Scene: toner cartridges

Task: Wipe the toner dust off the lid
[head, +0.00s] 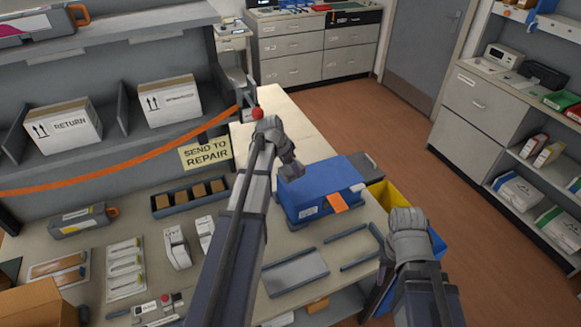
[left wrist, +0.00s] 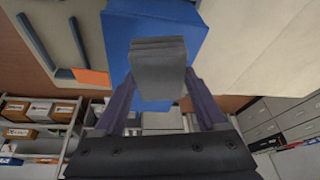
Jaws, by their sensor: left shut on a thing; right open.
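A blue box with a blue lid (head: 318,184) stands on the bench, with an orange tag (head: 338,203) on its front side. My left gripper (head: 284,160) is over the lid's back left part. In the left wrist view, my left gripper (left wrist: 161,84) is shut on a grey block-like pad (left wrist: 158,60), which is in front of the blue lid (left wrist: 115,32). I cannot tell whether the pad touches the lid. I make out no toner dust on the visible lid. My right gripper (head: 408,222) is open, right of the box; its fingertips are mostly hidden.
A grey tray (head: 295,272) lies in front of the box. A yellow bin (head: 385,194) and a blue bin (head: 438,243) stand at the bench's right. White packs and a dark tray of brown blocks (head: 160,212) lie left. The bench behind the box (head: 310,140) is clear.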

